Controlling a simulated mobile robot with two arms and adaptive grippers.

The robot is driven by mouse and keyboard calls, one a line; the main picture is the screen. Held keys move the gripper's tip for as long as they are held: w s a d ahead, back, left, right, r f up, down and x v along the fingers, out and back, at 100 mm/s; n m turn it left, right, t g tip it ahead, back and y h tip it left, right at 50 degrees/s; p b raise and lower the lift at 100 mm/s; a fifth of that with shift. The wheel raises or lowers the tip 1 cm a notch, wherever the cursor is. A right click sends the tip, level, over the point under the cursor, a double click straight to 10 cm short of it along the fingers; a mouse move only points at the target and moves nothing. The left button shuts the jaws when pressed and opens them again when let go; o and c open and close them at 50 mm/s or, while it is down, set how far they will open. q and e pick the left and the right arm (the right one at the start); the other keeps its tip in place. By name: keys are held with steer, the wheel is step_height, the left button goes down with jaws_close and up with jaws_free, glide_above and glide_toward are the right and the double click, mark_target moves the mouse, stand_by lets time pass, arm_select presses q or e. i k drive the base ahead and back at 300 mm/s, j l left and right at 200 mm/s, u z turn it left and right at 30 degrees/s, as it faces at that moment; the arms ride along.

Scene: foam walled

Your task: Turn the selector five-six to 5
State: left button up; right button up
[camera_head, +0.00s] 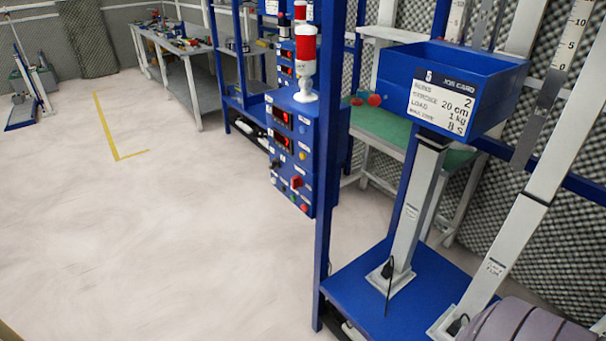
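A blue control box (318,150) is mounted on a blue post right of the picture's middle, with a red-topped beacon (305,45) above it. Its front has two red digit displays, a small yellow button (303,155), a red knob (297,182) and other small controls. I cannot tell which control is the selector five-six, and its labels and setting are too small to read. Neither of my grippers is in view.
A blue bin (450,68) with a job card headed 5 stands on a grey column over a blue base (350,285). A green-topped table (390,135) is behind. A cluttered workbench (180,45) is at the back. The pale floor (150,240) left of the box is clear.

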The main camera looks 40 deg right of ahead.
mark_target(275, 164)
steer(key=z, duration=0.95)
steer(key=i+j+z, duration=0.1)
steer(key=z, duration=0.3)
steer(key=i+j+z, duration=0.1)
steer(key=j+z, duration=0.4)
steer(key=z, duration=0.3)
steer(key=j+z, duration=0.25)
steer(key=z, duration=0.15)
steer(key=i, duration=0.05)
